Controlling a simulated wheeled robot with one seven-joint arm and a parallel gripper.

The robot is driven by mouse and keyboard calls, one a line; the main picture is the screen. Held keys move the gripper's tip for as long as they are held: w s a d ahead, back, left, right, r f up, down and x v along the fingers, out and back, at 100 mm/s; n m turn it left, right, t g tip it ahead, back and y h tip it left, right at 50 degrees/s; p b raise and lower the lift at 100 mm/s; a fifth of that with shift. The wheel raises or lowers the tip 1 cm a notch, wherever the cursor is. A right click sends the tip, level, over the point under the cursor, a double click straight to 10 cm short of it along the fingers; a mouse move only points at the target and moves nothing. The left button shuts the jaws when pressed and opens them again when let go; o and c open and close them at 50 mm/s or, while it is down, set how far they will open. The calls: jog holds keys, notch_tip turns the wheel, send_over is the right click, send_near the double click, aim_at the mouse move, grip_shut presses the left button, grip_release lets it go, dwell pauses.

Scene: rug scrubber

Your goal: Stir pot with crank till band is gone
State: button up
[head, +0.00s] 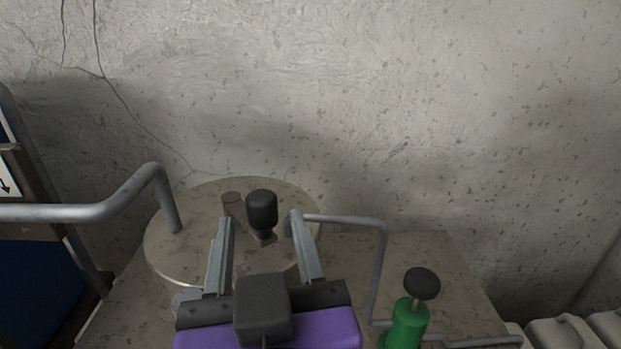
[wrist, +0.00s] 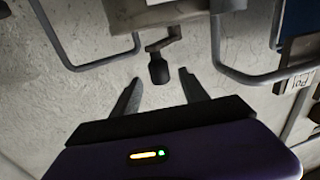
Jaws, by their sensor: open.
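The pot (head: 200,260) has a round, speckled grey-brown lid and stands against the wall. The crank's black knob (head: 262,208) rises upright on a small mount near the lid's middle. It also shows in the wrist view (wrist: 158,72), at the end of a short bent crank arm (wrist: 163,42). My gripper (head: 261,222) is open, with one finger on each side of the knob in the head view. In the wrist view the knob is around the level of the fingertips, with gaps on both sides. I see no band; my gripper hides part of the pot.
A grey pipe (head: 90,212) bends down at the lid's left. Another pipe (head: 378,260) bends down at its right, beside a green body with a black knob (head: 408,318). A blue panel (head: 35,290) stands far left. Pale containers (head: 560,335) lie low right.

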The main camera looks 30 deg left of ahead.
aim_at(261, 194)
jog(key=shift+x, duration=3.95)
jog(key=shift+c, duration=0.4)
grip_shut()
